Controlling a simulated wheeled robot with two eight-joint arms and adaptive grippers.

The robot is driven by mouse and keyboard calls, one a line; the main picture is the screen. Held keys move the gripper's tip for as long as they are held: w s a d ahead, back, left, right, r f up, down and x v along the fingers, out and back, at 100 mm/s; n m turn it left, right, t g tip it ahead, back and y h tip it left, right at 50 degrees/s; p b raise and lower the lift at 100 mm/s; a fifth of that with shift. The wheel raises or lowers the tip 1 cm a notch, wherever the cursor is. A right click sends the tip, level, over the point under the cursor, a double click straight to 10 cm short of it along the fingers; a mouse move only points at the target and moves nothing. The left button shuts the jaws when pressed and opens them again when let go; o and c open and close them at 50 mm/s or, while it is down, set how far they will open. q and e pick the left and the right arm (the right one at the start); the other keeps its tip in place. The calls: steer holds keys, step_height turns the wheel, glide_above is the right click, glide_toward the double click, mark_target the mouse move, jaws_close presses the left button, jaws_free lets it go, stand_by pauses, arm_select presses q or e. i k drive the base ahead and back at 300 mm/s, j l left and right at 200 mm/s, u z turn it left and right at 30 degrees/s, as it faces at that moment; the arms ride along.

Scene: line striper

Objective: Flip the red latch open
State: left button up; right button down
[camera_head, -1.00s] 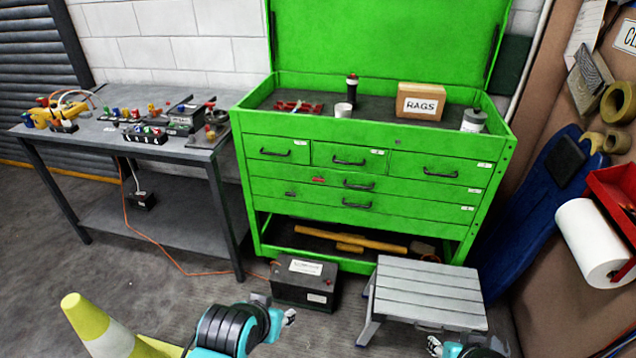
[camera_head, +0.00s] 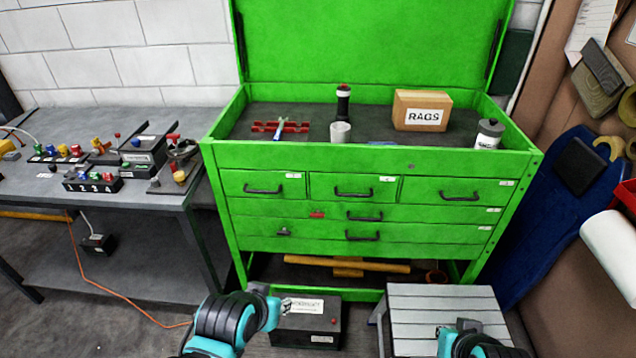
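A small red latch (camera_head: 317,215) sits on the front of the green tool chest (camera_head: 300,156), on the wide drawer below the three upper drawers, left of that drawer's black handle. My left gripper (camera_head: 287,306) is low in front of the chest, below and left of the latch, in front of the black battery box and apart from the chest. Its fingers are small and partly lost against the box, so its opening is unclear. My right gripper (camera_head: 443,332) is low at the right, over the grey step stool, and is mostly hidden by its own wrist.
The black battery box (camera_head: 318,325) and the grey step stool (camera_head: 445,305) stand on the floor in front of the chest. A grey workbench (camera_head: 130,199) with several coloured parts is at the left. An orange cord (camera_head: 105,290) runs along the floor.

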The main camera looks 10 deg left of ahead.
mark_target(317, 213)
steer(key=i+j+z, duration=0.1)
steer(key=i+j, duration=0.3)
steer(key=j, duration=0.25)
steer(key=i+j+z, duration=0.15)
steer(key=j, duration=0.2)
steer(key=i+j, duration=0.2)
steer(key=j, duration=0.15)
steer(key=z, duration=0.05)
